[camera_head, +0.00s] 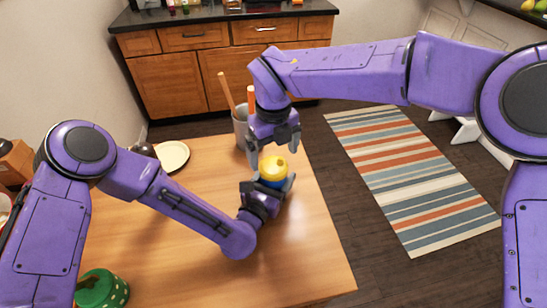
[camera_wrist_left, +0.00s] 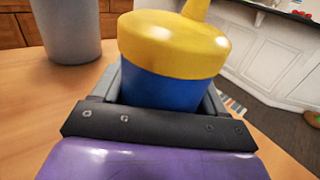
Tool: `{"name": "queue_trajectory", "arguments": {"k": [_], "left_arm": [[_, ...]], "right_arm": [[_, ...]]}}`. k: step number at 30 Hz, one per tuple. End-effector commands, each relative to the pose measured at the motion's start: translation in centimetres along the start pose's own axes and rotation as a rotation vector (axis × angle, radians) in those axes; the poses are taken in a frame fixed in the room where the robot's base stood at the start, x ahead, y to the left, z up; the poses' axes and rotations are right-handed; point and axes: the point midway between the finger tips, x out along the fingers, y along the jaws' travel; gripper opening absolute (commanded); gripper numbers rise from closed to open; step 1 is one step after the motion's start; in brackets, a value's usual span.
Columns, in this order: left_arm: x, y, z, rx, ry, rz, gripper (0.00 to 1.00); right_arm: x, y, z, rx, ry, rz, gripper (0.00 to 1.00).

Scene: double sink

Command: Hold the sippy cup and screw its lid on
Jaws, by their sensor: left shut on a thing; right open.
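The sippy cup has a blue body (camera_wrist_left: 172,90), held upright just above or on the wooden table; I cannot tell which. Its yellow lid (camera_head: 273,165) sits on top of the body, and the lid also shows in the left wrist view (camera_wrist_left: 172,45) with its spout pointing up. I cannot tell how tightly it is seated. My left gripper (camera_head: 268,186) is shut on the blue body, with one finger on each side. My right gripper (camera_head: 274,150) is open, pointing down just above the lid, its fingers apart and clear of the lid.
A grey utensil holder (camera_head: 240,130) with orange-handled tools stands close behind the cup. A cream plate (camera_head: 172,156) lies at the table's far left. A green dotted container (camera_head: 102,288) is at the near left. The table's right edge is close to the cup; the front middle is bare.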

Motion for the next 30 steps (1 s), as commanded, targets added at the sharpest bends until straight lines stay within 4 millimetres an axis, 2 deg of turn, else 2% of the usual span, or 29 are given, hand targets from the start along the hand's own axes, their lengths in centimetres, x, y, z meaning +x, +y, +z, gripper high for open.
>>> {"name": "queue_trajectory", "arguments": {"k": [5,8,10,13,18,22,30], "left_arm": [[0.0,0.0,0.0,0.000,0.000,0.000,0.00],[0.0,0.0,0.0,0.000,0.000,0.000,0.00],[0.0,0.0,0.0,0.000,0.000,0.000,0.00],[0.0,0.0,0.0,0.000,0.000,0.000,0.00],[0.0,0.0,0.0,0.000,0.000,0.000,0.00],[0.0,0.0,0.0,0.000,0.000,0.000,0.00],[0.0,0.0,0.0,0.000,0.000,0.000,0.00]], "right_arm": [[0.0,0.0,0.0,0.000,0.001,0.000,1.00],[0.2,0.0,-0.1,0.001,0.005,0.004,0.96],[0.7,0.7,0.0,-0.007,0.011,0.055,0.96],[-0.6,1.6,0.3,-0.119,-0.007,0.097,0.96],[-3.5,0.5,0.3,-0.380,-0.019,0.024,0.96],[-3.5,0.0,0.0,-0.448,0.002,0.000,0.96],[-3.4,0.0,0.0,-0.449,0.002,0.001,0.96]]}}
